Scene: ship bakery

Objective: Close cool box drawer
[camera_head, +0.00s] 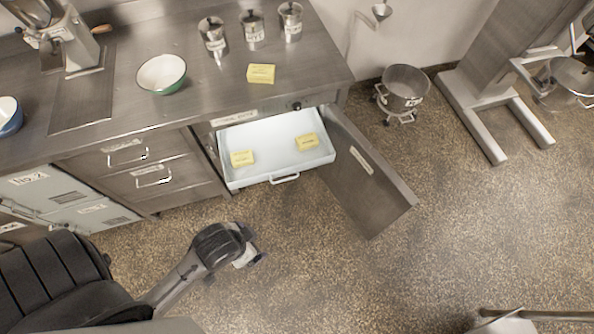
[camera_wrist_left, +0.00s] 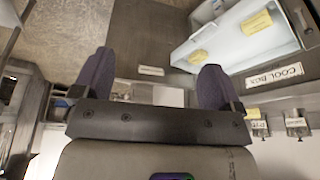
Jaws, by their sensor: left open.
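The cool box drawer (camera_head: 232,178) is a white tray pulled out from under the steel counter, with a handle (camera_head: 285,179) on its front. Two yellow packs (camera_head: 242,158) (camera_head: 307,141) lie in it. The cool box door (camera_head: 365,185) stands swung open to the right of the drawer. My left gripper (camera_head: 250,258) is over the floor in front of the drawer, apart from it. In the left wrist view, its two fingers (camera_wrist_left: 155,78) are spread and empty, and the drawer (camera_wrist_left: 230,52) shows at the upper right. My right gripper is not in view.
Closed steel drawers (camera_head: 150,160) lie left of the cool box. A wheeled pot (camera_head: 404,88) stands beyond the door. The floor in front is clear.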

